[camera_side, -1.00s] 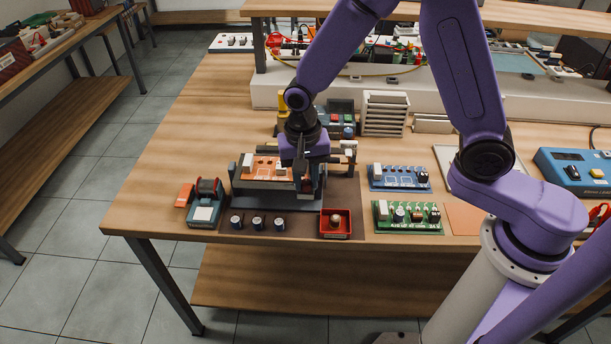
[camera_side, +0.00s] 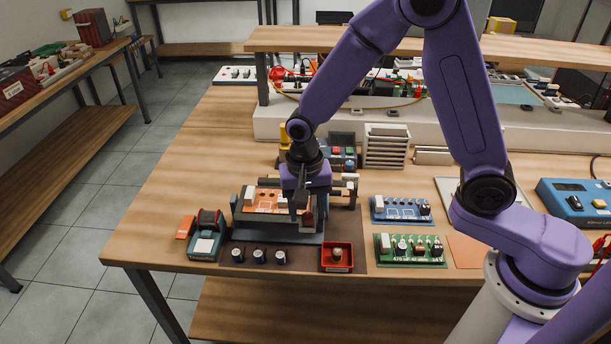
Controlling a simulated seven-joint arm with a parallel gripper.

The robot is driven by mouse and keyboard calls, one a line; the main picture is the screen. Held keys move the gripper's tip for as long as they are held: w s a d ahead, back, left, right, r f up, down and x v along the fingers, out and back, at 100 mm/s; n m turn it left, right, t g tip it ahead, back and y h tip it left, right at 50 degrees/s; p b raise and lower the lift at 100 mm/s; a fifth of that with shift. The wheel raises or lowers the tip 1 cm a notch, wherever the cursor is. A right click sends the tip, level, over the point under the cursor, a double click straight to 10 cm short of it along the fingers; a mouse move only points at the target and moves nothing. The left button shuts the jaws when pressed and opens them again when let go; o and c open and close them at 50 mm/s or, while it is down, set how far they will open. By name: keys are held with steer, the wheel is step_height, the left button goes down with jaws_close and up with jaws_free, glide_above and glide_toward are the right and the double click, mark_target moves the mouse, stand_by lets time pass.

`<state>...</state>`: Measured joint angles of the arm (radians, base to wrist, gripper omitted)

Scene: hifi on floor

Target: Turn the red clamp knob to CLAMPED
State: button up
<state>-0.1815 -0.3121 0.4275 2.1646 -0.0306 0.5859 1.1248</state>
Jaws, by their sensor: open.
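An orange circuit board (camera_side: 267,201) sits in a dark grey clamp fixture (camera_side: 268,237) near the table's front left. My gripper (camera_side: 303,207) is open and points down over the fixture's right end. A small dark red part (camera_side: 308,217), which looks like the clamp knob, shows right at the fingers. The fingers and purple hand hide most of it. I cannot tell whether the fingers touch it or which way it is turned. No CLAMPED label is readable.
A red tray (camera_side: 349,265) with a small part, several capacitors (camera_side: 258,256) and a tape dispenser-like device (camera_side: 207,238) stand in front and left. Blue (camera_side: 397,209) and green (camera_side: 410,250) boards lie to the right. A white slotted rack (camera_side: 386,147) stands behind.

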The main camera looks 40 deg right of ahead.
mark_target(310, 218)
step_height(310, 218, up, 17)
steer(key=shift+w+a+f, duration=0.15)
steer(key=shift+w+a, duration=0.05)
steer(key=shift+a, duration=0.05)
stand_by(0.4)
steer(key=s+d+f+n, duration=0.2)
steer(key=s+d+n, duration=0.2)
steer(key=s+n, duration=0.2)
steer(key=s+d+f+n, duration=0.1)
steer(key=s+d+n, duration=0.2)
steer(key=s+n, duration=0.4)
steer(key=s+d+f+n, duration=0.2)
steer(key=s+d+n, duration=0.2)
steer(key=s, duration=0.7)
steer(key=n, duration=0.2)
steer(key=shift+d+f+n+y, duration=0.3)
steer(key=shift+f+y, duration=0.05)
steer(key=shift+y, duration=0.05)
